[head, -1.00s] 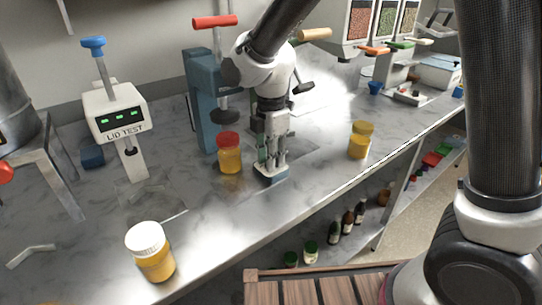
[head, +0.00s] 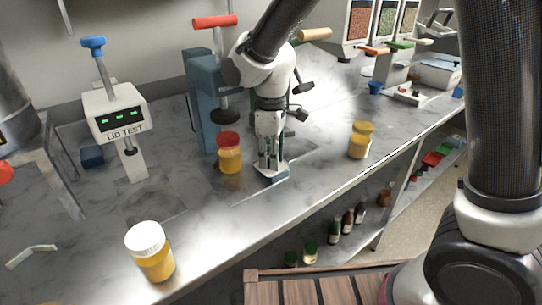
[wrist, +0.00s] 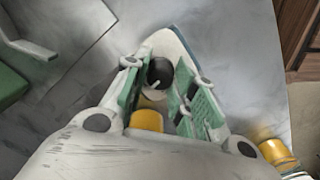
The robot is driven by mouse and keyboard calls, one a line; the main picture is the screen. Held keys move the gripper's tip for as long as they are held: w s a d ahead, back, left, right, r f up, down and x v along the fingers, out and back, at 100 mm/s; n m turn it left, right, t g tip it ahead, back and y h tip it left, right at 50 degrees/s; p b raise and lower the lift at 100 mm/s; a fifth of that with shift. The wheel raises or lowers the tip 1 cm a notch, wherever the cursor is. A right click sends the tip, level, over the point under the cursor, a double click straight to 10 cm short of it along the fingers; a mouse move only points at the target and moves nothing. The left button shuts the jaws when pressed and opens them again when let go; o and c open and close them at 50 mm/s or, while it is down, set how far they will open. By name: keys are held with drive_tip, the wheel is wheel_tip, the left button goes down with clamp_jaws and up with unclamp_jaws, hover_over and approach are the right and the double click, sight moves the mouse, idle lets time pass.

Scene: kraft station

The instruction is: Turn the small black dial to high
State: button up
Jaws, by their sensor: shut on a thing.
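The small black dial (wrist: 160,72) sits on a small blue-and-white box in the wrist view, with a pale pointer line on its top. The box (head: 273,178) stands on the bench near its front edge in the head view, where the dial is hidden behind the fingers. My gripper (head: 271,167) points down over the box. In the wrist view my gripper (wrist: 158,82) has its green-padded fingers on either side of the dial, shut on it. I cannot read which setting the pointer marks.
A red-lidded jar (head: 229,153) stands just left of my gripper, beside a blue press (head: 204,100). A yellow-lidded jar (head: 361,140) is to the right. A white-lidded jar (head: 150,252) and the lid tester (head: 117,115) are farther left.

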drive_tip(key=m, duration=1.3)
drive_tip(key=shift+m, duration=0.3)
idle(0.4)
drive_tip(key=o, duration=1.1)
drive_tip(key=shift+c, duration=0.2)
drive_tip(key=shift+r, duration=0.1)
wheel_tip(320, 180, up, 12)
